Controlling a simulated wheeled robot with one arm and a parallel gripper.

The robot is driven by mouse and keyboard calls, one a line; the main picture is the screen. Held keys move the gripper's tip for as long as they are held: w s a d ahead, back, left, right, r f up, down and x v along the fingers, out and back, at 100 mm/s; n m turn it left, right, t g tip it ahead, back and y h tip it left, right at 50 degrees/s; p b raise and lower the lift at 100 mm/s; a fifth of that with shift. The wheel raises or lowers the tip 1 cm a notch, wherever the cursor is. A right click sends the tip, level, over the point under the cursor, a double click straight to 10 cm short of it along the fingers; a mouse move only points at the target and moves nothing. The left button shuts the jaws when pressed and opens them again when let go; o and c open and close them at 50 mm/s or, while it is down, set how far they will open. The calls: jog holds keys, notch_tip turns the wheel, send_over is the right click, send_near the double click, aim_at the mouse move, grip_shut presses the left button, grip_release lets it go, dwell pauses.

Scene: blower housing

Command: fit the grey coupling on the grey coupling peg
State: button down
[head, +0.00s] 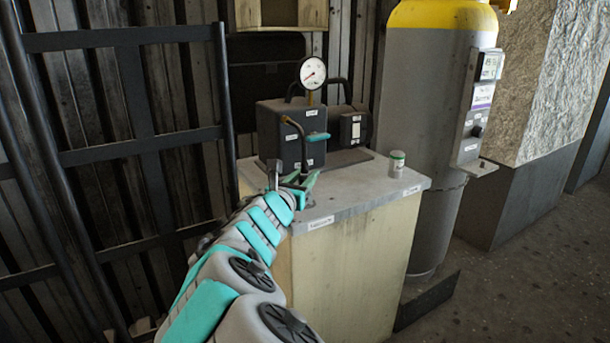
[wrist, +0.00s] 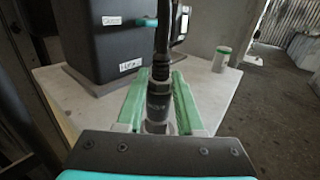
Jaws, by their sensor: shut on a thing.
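My gripper (head: 298,183) is above the near left part of the cabinet top. In the wrist view its two green fingers (wrist: 159,88) are closed on either side of a dark grey coupling (wrist: 158,98), held upright at the lower end of a black hose (head: 302,142). A lighter grey piece (wrist: 156,126) shows below the coupling, between the fingers. I cannot tell whether it is part of the coupling or the peg. No separate grey coupling peg can be made out; the fingers and wrist hide the area beneath.
A dark pump box (head: 280,130) with a teal handle (head: 318,137) and a gauge (head: 312,73) stands behind the gripper. A white and green can (head: 397,164) is at the right of the cabinet top (head: 362,187). A tall grey and yellow cylinder (head: 428,110) stands beyond.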

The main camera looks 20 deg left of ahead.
jog(key=shift+f, duration=0.1)
jog(key=shift+c, duration=2.3)
grip_release()
jog(key=shift+s+a+b, duration=0.15)
jog(key=shift+s, duration=1.8)
jog(key=shift+s+a+b, duration=0.1)
jog(key=shift+s+b, duration=0.05)
jog(key=shift+s, duration=1.8)
